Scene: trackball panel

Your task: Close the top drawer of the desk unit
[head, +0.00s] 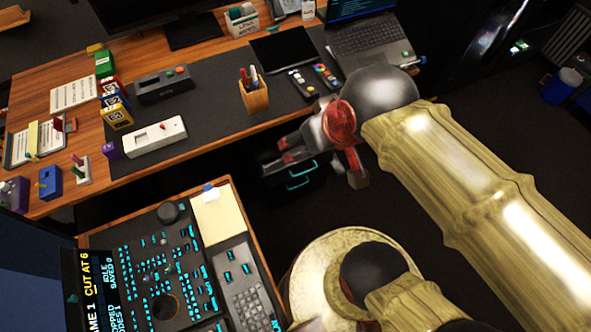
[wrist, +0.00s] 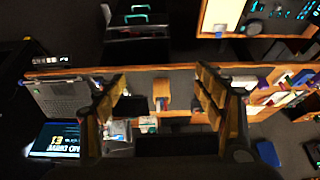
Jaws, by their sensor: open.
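The dark desk unit (head: 292,190) stands under the long desk's front edge, with two teal handles showing. Its top drawer (head: 306,176) appears pulled out, though darkness and my gripper make the amount hard to judge. In the wrist view, the top drawer (wrist: 137,31) shows upside down at the upper left, with both handles above it. My gripper (head: 284,150) is in front of the desk edge and overlaps the unit's upper part in the head view.
The wooden desk (head: 215,150) carries a laptop (head: 372,38), a pen holder (head: 254,94), a white switch box (head: 154,136) and several small items. A control console (head: 168,262) stands at the lower left. Dark floor is open to the right of the desk.

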